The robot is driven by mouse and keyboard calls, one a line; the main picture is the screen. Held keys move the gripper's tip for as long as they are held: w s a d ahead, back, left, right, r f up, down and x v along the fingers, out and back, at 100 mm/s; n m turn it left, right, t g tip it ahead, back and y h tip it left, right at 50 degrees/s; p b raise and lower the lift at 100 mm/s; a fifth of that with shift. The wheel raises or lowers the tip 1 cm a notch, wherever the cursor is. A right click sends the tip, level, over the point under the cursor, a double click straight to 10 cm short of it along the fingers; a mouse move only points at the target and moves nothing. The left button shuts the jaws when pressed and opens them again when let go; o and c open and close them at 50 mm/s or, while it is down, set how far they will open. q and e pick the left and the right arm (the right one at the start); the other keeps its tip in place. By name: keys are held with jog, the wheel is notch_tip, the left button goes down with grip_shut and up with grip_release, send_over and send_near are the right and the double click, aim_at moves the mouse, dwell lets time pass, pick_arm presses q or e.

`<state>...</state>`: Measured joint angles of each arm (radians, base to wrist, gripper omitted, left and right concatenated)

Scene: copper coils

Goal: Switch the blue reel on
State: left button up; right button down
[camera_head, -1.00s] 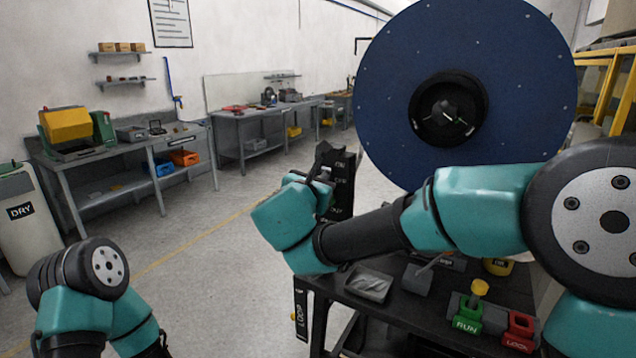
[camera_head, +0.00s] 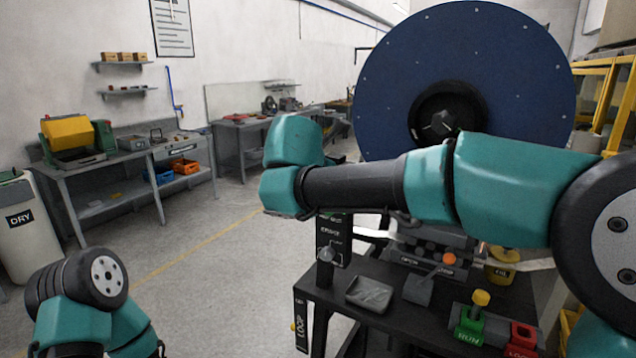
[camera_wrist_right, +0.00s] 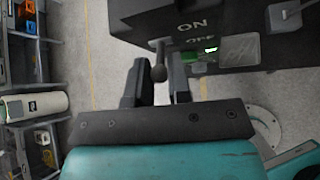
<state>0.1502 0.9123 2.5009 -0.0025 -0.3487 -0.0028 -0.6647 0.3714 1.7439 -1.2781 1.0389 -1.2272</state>
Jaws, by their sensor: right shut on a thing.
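The blue reel (camera_head: 520,90) stands upright at the back right, its dark hub partly covered by my right arm. In the right wrist view a dark switch box (camera_wrist_right: 225,15) bears the words ON and OFF. A small lever with a round knob (camera_wrist_right: 160,73) hangs from it. My right gripper (camera_wrist_right: 157,82) has a finger on each side of the knob and is shut on it. In the head view my right arm hides this gripper and most of the switch box. My left arm is at the lower left, with its gripper out of view.
A dark bench (camera_head: 335,290) holds a metal tray (camera_head: 370,293), an orange-knobbed lever (camera_head: 449,259), a green RUN block (camera_head: 468,325) and a red LOCK block (camera_head: 522,338). Open floor (camera_head: 210,270) lies to the left. Workbenches line the wall.

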jog(key=shift+r+g, duration=0.15)
jog(key=shift+g, duration=0.15)
jog(key=c, duration=1.1)
grip_release()
jog(key=v, duration=1.7)
jog(key=shift+s+d+r, duration=0.15)
jog(key=shift+d, duration=0.05)
